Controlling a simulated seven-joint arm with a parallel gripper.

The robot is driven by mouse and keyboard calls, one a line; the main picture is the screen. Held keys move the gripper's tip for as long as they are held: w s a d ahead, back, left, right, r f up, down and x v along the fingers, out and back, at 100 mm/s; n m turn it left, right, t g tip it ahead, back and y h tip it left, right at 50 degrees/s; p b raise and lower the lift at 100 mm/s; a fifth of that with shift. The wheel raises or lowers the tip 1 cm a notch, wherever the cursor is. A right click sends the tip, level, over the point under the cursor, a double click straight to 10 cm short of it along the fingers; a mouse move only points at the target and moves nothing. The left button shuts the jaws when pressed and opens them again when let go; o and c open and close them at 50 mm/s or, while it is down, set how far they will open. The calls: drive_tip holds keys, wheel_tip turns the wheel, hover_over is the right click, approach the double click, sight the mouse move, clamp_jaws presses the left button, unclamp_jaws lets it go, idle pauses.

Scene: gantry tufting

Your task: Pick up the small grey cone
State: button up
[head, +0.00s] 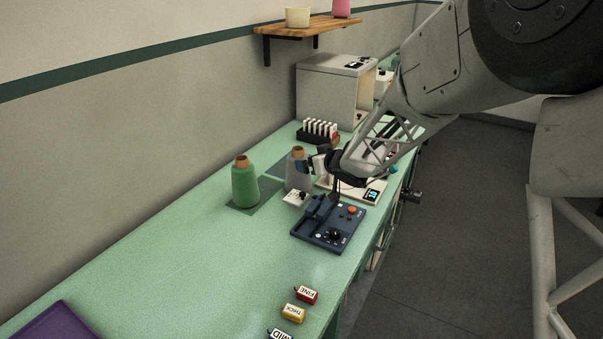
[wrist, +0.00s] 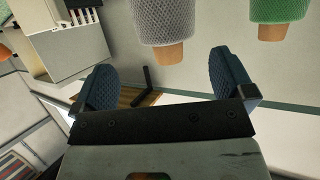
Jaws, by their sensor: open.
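The small grey cone (head: 294,174) stands upright on the green bench, with a tan tip on top. In the wrist view, the knitted-looking grey cone (wrist: 165,18) hangs upside down at the top edge, partly cut off. My gripper's two blue fingers (wrist: 162,80) are spread wide with nothing between them. The cone lies beyond the fingertips, in line with the gap. I see no contact.
A larger green cone (head: 245,186) stands left of the grey one. A tube rack (head: 318,136) and a white cabinet (head: 325,92) stand behind.

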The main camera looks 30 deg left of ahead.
sight(294, 180)
drive_tip(key=shift+s+a+f, duration=0.15)
drive_tip(key=shift+a, duration=0.25)
drive_tip(key=shift+x, duration=1.3)
drive_tip(key=shift+x, duration=2.6)
drive_tip(key=c, duration=1.3)
